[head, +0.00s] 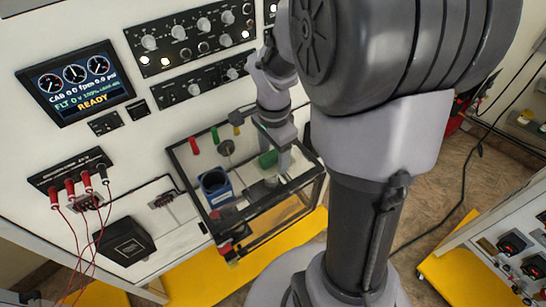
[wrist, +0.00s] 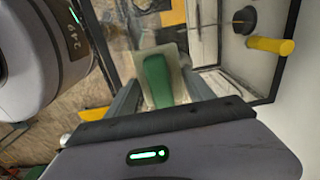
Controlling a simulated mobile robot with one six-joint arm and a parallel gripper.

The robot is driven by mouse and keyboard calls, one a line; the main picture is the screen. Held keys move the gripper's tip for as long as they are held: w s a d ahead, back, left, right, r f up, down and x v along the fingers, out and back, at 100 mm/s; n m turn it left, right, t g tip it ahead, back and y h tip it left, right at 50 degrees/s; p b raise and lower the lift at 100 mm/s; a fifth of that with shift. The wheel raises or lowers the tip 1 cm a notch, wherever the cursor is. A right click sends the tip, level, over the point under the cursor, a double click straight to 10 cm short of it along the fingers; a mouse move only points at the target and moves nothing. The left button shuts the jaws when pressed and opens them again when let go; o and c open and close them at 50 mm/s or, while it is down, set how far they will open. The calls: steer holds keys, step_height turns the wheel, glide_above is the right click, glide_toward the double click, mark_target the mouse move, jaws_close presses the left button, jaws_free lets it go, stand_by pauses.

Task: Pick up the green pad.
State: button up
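The green pad (wrist: 157,80) shows in the wrist view, upright in the picture on a pale backing, between my two grey fingers. My gripper (wrist: 163,82) is open, with one finger to each side of the pad and pale gaps between. In the head view the green pad (head: 267,159) is partly hidden beside my gripper (head: 284,162), which points down into the glass-walled case (head: 248,240). The depth between fingertips and pad is hard to tell.
The case has a dark frame and holds a blue box (head: 217,187). Red, green and yellow handles (head: 193,146) line its back edge; a yellow cylinder (wrist: 270,45) shows near the frame in the wrist view. The instrument panel (head: 190,40) rises behind.

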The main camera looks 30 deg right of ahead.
mark_target(273, 154)
steer(key=shift+w, duration=0.1)
steer(key=c, duration=0.7)
steer(key=shift+w+d+r, duration=0.1)
steer(key=shift+r, duration=0.55)
steer(key=shift+s+r+b, duration=0.25)
steer(key=shift+r+b, duration=0.05)
steer(key=shift+r, duration=0.8)
steer(key=s+a, duration=0.2)
steer(key=s, duration=0.2)
steer(key=s+a+r+b, duration=0.1)
steer(key=s+a, duration=0.2)
steer(key=s, duration=0.2)
steer(key=s+a+b, duration=0.1)
steer(key=s+a, duration=0.1)
steer(key=s, duration=0.2)
steer(key=shift+s+a+r, duration=0.2)
steer(key=shift+s+a, duration=0.05)
steer(key=shift+s, duration=0.15)
